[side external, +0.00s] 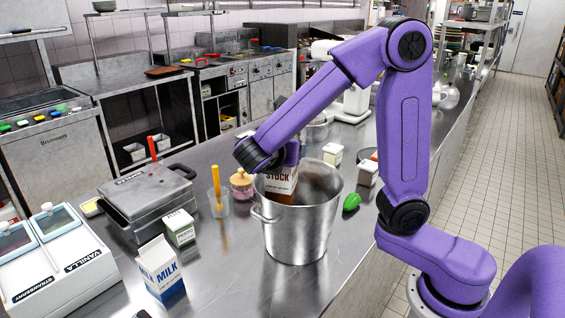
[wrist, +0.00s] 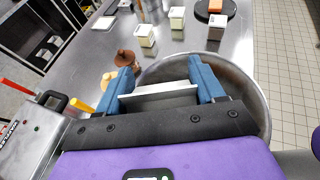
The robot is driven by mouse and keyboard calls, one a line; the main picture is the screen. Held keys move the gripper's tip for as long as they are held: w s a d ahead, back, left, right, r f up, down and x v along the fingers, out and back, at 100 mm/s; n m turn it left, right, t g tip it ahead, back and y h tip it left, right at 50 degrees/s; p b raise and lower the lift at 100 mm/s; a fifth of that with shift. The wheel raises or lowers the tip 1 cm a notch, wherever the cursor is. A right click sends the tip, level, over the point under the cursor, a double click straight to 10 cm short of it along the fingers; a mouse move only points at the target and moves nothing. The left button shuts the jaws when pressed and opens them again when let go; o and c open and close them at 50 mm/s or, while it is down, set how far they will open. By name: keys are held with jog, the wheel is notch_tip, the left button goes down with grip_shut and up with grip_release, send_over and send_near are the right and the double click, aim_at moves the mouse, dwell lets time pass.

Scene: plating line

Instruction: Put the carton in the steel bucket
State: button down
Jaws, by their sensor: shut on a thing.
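The steel bucket (side external: 298,232) stands upright on the counter, and its rim shows in the wrist view (wrist: 240,72). My gripper (wrist: 163,82) is over the bucket's mouth, with its two blue fingers shut on the sides of the stock carton. The stock carton (side external: 281,181), white and brown with "STOCK" lettering, is at the left part of the mouth. Its lower part is hidden behind the bucket's near rim. Its pale top edge shows between the fingers in the wrist view (wrist: 158,91). I cannot tell whether it touches the bucket's wall or floor.
A milk carton (side external: 161,268) stands at the front left, with a small pesto box (side external: 180,227) behind it. A cup with a yellow handle (side external: 218,204), a pink jar (side external: 241,184) and a grill press (side external: 148,196) are left of the bucket. A green pepper (side external: 351,202) lies to its right.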

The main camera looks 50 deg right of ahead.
jog(key=shift+w+f, duration=0.3)
jog(key=shift+f, duration=1.55)
jog(key=shift+f, duration=0.6)
jog(key=shift+c, duration=0.7)
grip_release()
jog(key=shift+r, duration=0.3)
jog(key=v, duration=1.2)
jog(key=shift+r, duration=0.4)
